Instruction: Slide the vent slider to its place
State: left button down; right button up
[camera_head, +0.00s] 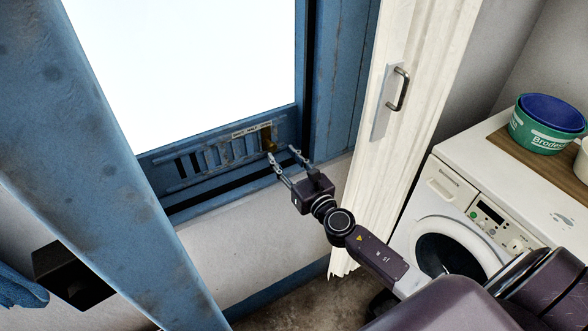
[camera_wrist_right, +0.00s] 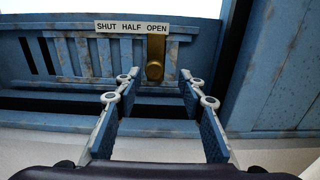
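The vent slider is a blue slatted panel (camera_head: 222,155) set in the blue frame below the bright window. Its brass knob (camera_wrist_right: 154,68) sits at the right end, under the word OPEN on the white label (camera_wrist_right: 132,27) reading SHUT HALF OPEN. In the head view the brass part (camera_head: 268,138) is partly behind a fingertip. My right gripper (camera_head: 281,152) is open in front of the vent. In the right wrist view its fingers (camera_wrist_right: 158,75) stand apart on either side of the knob's line, with no contact visible. My left gripper is not in view.
A white folding door (camera_head: 415,110) with a metal handle (camera_head: 400,88) stands right of the window. A washing machine (camera_head: 470,200) with a green basin (camera_head: 540,133) on a wooden board is at the right. A blue beam (camera_head: 95,150) crosses the left.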

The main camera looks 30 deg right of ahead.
jog(key=s, duration=0.6)
jog(key=shift+d, duration=0.2)
jog(key=shift+s, duration=0.1)
jog(key=s+d+f+m+g+h, duration=0.1)
jog(key=s+f+m+g, duration=0.35)
jog(key=f, duration=0.65)
jog(key=s+d+f+m+g+h, duration=0.1)
jog(key=s+f+m, duration=0.5)
jog(key=f, duration=0.6)
jog(key=s+d+f+m+g, duration=0.1)
jog(key=s+f+m+g, duration=0.4)
jog(key=f, duration=0.6)
jog(key=s+a+f+m+g, duration=0.2)
jog(key=s+f+m, duration=0.4)
jog(key=s, duration=0.5)
jog(key=s+a+f+m+g+y, duration=0.1)
jog(key=s+a+f+m, duration=0.3)
jog(key=s, duration=0.7)
jog(key=s+a+f+m+g, duration=0.2)
jog(key=s+f+m+g, duration=0.1)
jog(key=s+f+m, duration=0.5)
jog(key=s+f, duration=0.2)
jog(key=s, duration=0.2)
jog(key=shift+a, duration=0.4)
jog(key=shift+w+m+g, duration=0.15)
jog(key=shift+m+g, duration=0.1)
